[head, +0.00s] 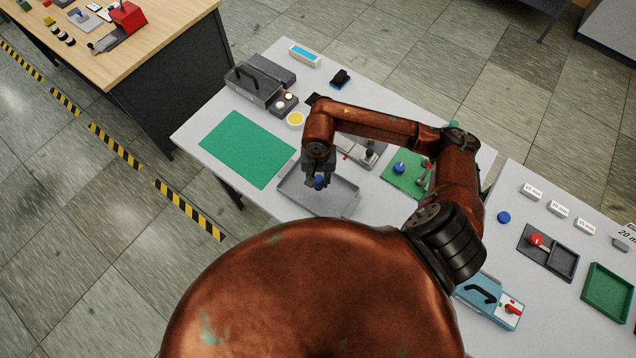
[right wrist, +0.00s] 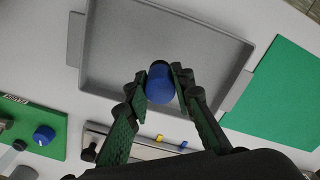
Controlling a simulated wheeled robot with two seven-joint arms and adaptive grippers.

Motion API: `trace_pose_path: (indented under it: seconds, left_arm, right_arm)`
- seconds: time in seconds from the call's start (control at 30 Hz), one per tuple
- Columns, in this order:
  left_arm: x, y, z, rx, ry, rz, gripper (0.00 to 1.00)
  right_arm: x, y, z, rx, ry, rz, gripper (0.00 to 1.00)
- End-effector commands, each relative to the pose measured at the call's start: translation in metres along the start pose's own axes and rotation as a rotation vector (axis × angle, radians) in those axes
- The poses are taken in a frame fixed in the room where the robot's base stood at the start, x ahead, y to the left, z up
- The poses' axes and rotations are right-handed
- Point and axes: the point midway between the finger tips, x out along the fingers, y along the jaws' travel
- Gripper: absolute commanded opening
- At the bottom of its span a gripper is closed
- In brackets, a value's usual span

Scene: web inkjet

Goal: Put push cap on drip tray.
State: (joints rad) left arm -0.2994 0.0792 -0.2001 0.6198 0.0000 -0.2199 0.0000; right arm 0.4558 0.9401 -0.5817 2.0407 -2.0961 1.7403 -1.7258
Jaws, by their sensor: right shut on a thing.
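My right gripper (head: 319,181) is shut on a blue push cap (head: 319,184). The cap also shows between the fingertips in the right wrist view (right wrist: 159,84). The drip tray (head: 296,198) is a shallow grey tray with a raised rim on the white table. In the right wrist view the tray (right wrist: 190,40) lies beneath and beyond the cap, with its inside empty. The cap appears over the tray's near part in that view; how high it is held I cannot tell. My left gripper is not in view.
A green mat (head: 247,148) lies left of the tray. A green board (head: 402,183) with a blue knob (head: 400,168) is to the right. A grey toolbox (head: 249,88) and a yellow-topped round container (head: 295,119) stand behind. A second table (head: 545,297) stands at the right.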

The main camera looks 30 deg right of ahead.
Motion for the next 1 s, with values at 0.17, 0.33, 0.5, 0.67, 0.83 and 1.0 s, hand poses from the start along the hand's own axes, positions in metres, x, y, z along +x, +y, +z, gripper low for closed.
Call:
trace_pose_path:
  seconds: [0.17,0.33,0.5,0.67,0.83,1.0]
  left_arm:
    - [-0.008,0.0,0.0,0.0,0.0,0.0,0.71]
    - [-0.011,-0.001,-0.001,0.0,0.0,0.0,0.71]
    - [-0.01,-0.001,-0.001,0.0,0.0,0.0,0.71]
    - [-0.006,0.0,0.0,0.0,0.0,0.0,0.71]
    - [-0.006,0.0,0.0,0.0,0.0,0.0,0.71]
    - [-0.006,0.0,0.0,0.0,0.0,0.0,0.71]
  right_arm:
    - [0.022,-0.001,-0.002,0.001,-0.005,-0.001,0.0]
    - [0.035,-0.001,-0.003,-0.001,-0.001,0.0,0.0]
    - [0.036,-0.001,-0.004,-0.001,0.0,0.0,0.0]
    - [0.039,-0.001,-0.004,-0.002,0.001,0.0,0.0]
    - [0.038,-0.001,-0.004,-0.001,0.001,0.0,0.3]
    - [0.038,-0.001,-0.004,-0.001,0.001,0.0,0.39]
